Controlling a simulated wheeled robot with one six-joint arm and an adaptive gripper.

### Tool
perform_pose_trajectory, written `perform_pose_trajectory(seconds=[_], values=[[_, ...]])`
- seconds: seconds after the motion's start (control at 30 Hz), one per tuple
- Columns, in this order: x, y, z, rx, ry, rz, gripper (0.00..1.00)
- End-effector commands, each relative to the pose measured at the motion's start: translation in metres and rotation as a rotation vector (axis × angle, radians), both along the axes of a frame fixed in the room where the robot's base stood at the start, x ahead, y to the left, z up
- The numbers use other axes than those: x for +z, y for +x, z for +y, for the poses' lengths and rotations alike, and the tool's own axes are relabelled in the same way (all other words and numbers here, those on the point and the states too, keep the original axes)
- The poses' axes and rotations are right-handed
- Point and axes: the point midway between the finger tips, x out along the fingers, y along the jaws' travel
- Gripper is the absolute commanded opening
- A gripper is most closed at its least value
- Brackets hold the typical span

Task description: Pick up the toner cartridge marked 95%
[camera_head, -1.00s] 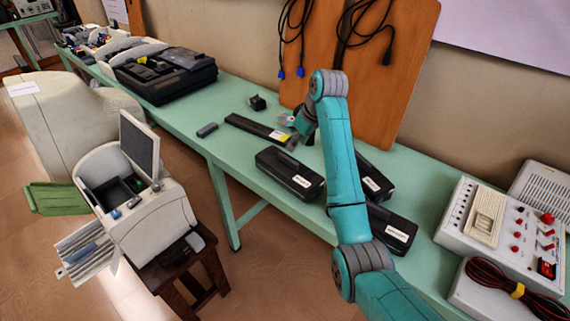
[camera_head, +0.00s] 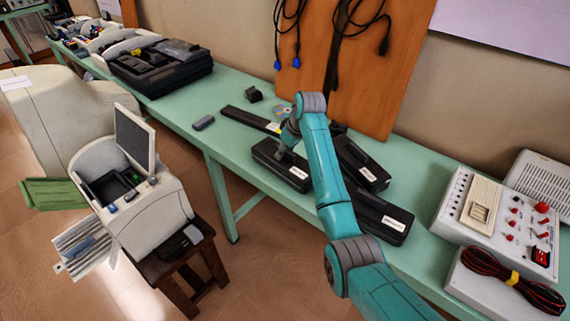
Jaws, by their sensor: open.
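Three black toner cartridges with white labels lie on the green table: a left one (camera_head: 270,158), a back right one (camera_head: 352,160) and a front right one (camera_head: 372,212). The label print is too small to read, so I cannot tell which is marked 95%. My gripper (camera_head: 284,155) points down at the top of the left cartridge, close to it. Its fingers are small and partly hidden; it is open, and whether it touches the cartridge cannot be told. My arm covers parts of the two right cartridges.
A long black bar (camera_head: 245,118) and a small black block (camera_head: 254,94) lie behind the left cartridge. A grey piece (camera_head: 203,123) is near the table's front edge. A white control box (camera_head: 495,220) stands at right. A wooden board (camera_head: 350,70) with hanging cables rises behind.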

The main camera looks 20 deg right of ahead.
Motion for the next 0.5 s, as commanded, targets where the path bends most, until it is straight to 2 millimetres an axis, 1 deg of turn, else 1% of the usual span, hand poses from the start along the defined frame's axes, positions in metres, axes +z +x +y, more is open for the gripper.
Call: perform_pose_trajectory(seconds=[0.5], values=[[-0.0022,0.0004,0.0002,0.0,0.001,-0.001,0.44]])
